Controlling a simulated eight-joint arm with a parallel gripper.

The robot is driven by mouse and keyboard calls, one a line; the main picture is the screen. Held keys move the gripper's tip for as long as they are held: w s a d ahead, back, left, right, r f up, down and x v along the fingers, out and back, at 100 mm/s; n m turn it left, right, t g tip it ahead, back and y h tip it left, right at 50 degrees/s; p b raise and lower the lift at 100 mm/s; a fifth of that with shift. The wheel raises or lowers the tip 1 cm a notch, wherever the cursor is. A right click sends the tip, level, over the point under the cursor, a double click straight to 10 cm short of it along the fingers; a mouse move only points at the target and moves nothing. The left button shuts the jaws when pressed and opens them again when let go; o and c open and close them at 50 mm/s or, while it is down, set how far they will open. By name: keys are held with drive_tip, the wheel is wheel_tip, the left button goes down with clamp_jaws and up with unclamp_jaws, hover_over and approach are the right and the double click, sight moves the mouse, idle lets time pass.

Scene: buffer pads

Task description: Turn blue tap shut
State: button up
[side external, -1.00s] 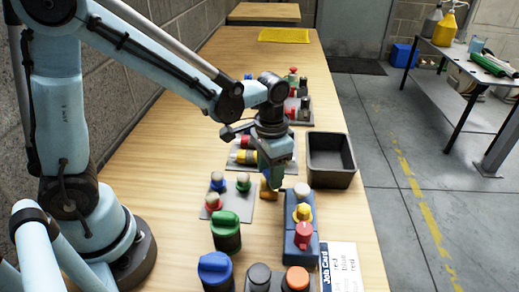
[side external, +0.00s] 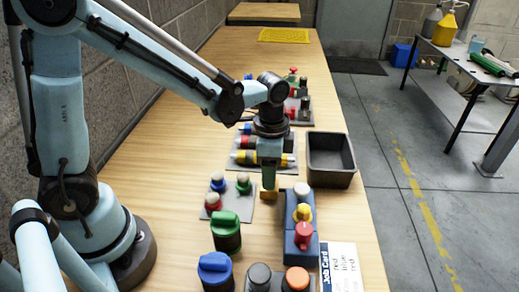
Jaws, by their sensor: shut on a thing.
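My gripper (side external: 269,186) points straight down over the middle of the table. It is shut on a small yellow-orange piece (side external: 268,193), just left of the blue block with knobs; whether the piece touches the table I cannot tell. A blue capped thing (side external: 215,270) stands upright at the near edge of the picture, apart from the gripper. A blue part (side external: 246,129) also shows on the grey pad behind the gripper, partly hidden by my wrist. I cannot tell for sure which of these is the blue tap.
A blue block (side external: 292,258) bears white, yellow and red knobs. A green capped thing (side external: 226,232), a grey pad (side external: 240,213) with several knobs and a job card (side external: 340,267) are near. A black bin (side external: 331,160) stands at right.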

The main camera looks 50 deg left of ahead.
idle(0.3)
drive_tip(key=o, duration=0.8)
drive_tip(key=shift+c, duration=0.2)
wheel_tip(320, 180, up, 12)
idle(0.3)
drive_tip(key=s+a+f+n+t, duration=0.2)
drive_tip(key=s+a+n+t, duration=0.3)
drive_tip(key=n+t, duration=0.2)
drive_tip(key=shift+s+a+f+n, duration=0.3)
drive_tip(key=shift+s+f+n, duration=0.1)
drive_tip(key=shift+n, duration=0.7)
